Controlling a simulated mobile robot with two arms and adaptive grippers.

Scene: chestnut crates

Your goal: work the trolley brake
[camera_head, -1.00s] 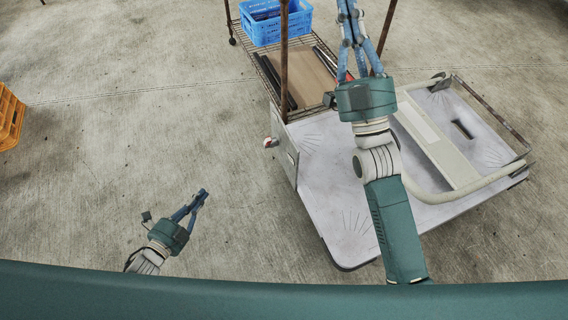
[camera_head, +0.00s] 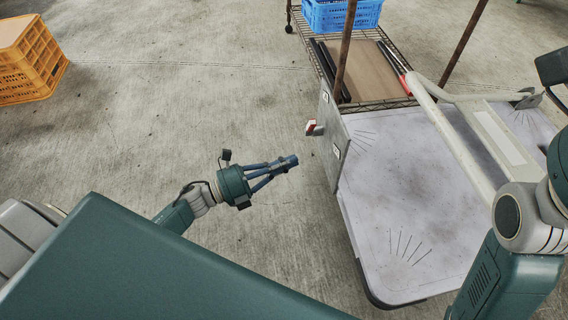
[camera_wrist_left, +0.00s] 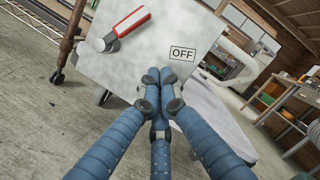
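The trolley (camera_head: 400,250) has a pale grey deck with an upright metal plate (camera_head: 333,140) on its left side. The brake lever (camera_head: 314,128), red and white, sticks out from that plate. In the left wrist view the lever (camera_wrist_left: 130,22) has a red handle on a round metal pivot and slants up to the right. An OFF label (camera_wrist_left: 183,54) is on the plate, below and right of it. My left gripper (camera_head: 290,162) has its blue fingers together and empty, left of the plate and apart from the lever. My right arm shows at the right; its fingers are out of frame.
A wire shelf trolley (camera_head: 370,75) carrying a blue crate (camera_head: 343,16) and a brown board stands behind. The grey trolley's handle (camera_head: 425,95) lies across its deck. An orange crate (camera_head: 30,60) is at far left. The concrete floor left of the plate is clear.

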